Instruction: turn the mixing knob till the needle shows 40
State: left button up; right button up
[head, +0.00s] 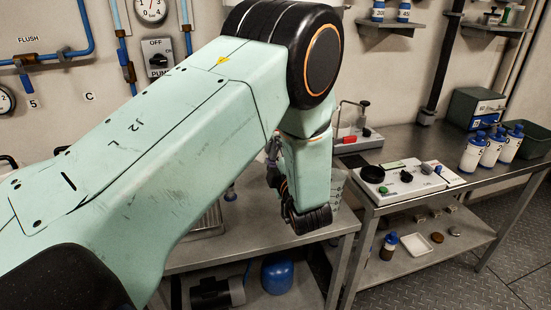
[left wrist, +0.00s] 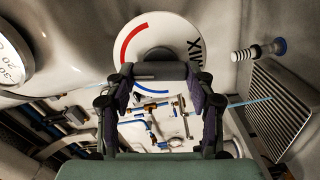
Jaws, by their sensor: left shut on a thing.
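The mixing knob shows in the left wrist view as a round white dial plate (left wrist: 160,30) with a red arc, a blue arc and the letters MIX. A dark grey bar-like grip (left wrist: 159,70) crosses in front of it. My left gripper (left wrist: 160,78) is shut on this grip, with one finger at each end. In the head view my left arm covers the knob and most of the gripper. A white round gauge (left wrist: 12,58) is cut off at the left edge of the left wrist view; its needle is not visible. My right gripper is out of view.
Blue and copper pipes (left wrist: 150,118) lie behind the fingers. A vented panel (left wrist: 272,110) stands to the right. In the head view, a wall gauge (head: 151,8) and an OFF/PUMP switch (head: 157,57) sit above my arm. A metal bench (head: 400,160) carries bottles and a control box.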

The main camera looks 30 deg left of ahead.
pick_arm(q)
jog(key=shift+f+n+b, duration=0.1)
jog(key=shift+n+b, duration=1.2)
jog(key=shift+n, duration=1)
jog(key=o, duration=1.2)
jog(key=shift+c, duration=0.2)
